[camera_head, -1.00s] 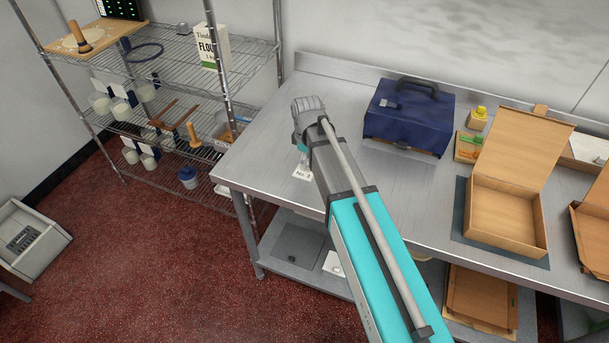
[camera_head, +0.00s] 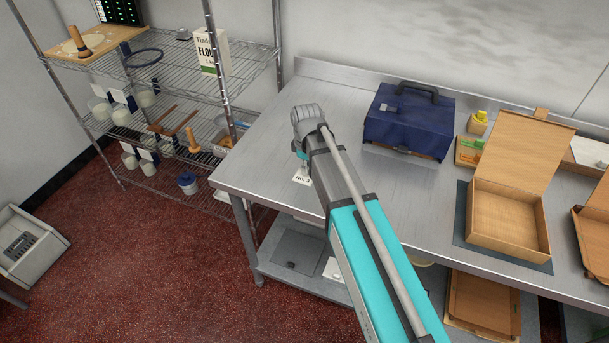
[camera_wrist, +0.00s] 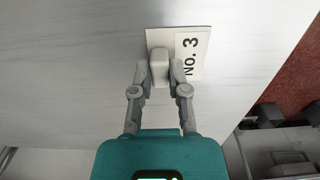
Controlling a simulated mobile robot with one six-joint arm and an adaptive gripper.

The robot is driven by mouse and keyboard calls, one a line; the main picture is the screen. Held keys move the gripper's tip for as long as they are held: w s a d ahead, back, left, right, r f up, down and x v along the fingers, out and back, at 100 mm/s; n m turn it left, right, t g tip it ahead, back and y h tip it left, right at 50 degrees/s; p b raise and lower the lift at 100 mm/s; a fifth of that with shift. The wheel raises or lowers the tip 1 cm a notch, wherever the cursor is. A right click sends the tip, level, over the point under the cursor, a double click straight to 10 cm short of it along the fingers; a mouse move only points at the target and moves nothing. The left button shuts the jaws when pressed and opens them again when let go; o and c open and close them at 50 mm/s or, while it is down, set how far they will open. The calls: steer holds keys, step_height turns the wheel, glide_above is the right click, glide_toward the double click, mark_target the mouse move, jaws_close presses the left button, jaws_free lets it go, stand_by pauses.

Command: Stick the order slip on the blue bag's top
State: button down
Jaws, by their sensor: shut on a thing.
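The order slip (camera_wrist: 193,60), a small cream card printed "No. 3", shows in the wrist view with a pale block-like grip (camera_wrist: 159,66) on it. My gripper (camera_wrist: 160,75) is shut on this grip. In the head view the slip (camera_head: 302,180) shows below my wrist, over the left part of the steel table; whether it touches the table I cannot tell. My arm hides most of the gripper there. The blue bag (camera_head: 408,122) stands upright and closed on the table, right of my gripper, with a dark handle on its top.
The steel table (camera_head: 400,190) has bare room between my arm and the bag. Right of the bag are a small box with a yellow-topped item (camera_head: 478,121) and an open cardboard box (camera_head: 505,215) on a dark mat. A wire shelf (camera_head: 180,70) stands at the left.

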steer(key=c, duration=1.2)
jaws_free()
steer(key=shift+c, duration=0.2)
jaws_close()
steer(key=shift+r+p, duration=1)
jaws_free()
jaws_close()
steer(key=shift+r, duration=0.1)
